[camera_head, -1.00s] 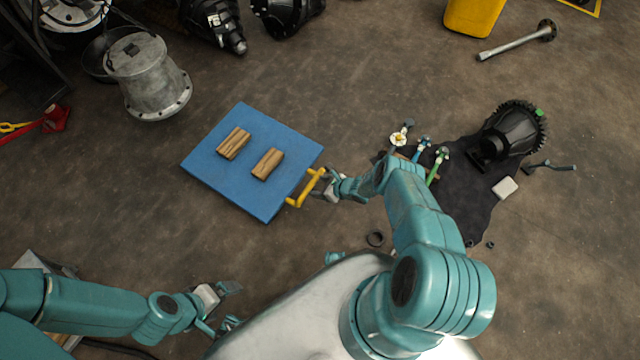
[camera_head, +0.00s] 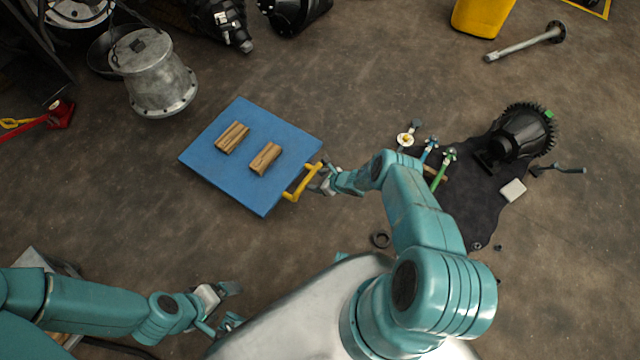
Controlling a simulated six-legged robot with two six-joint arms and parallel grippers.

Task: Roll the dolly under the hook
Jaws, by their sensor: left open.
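The dolly is a flat blue platform (camera_head: 215,178) with a yellow handle (camera_head: 303,183) on its right side. Two wooden blocks lie on it, one on the left (camera_head: 232,138) and one on the right (camera_head: 265,158). My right gripper (camera_head: 320,181) is at the yellow handle and looks shut on it, though its fingers are small in the picture. My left gripper (camera_head: 233,305) is open and empty at the lower left, apart from the dolly. I cannot make out the hook.
A grey metal drum-shaped housing (camera_head: 158,80) stands at the upper left, and a red tool (camera_head: 60,114) lies at the left edge. A black geared part (camera_head: 522,133) sits on a dark cloth (camera_head: 475,205) at right. Floor around the dolly is mostly clear.

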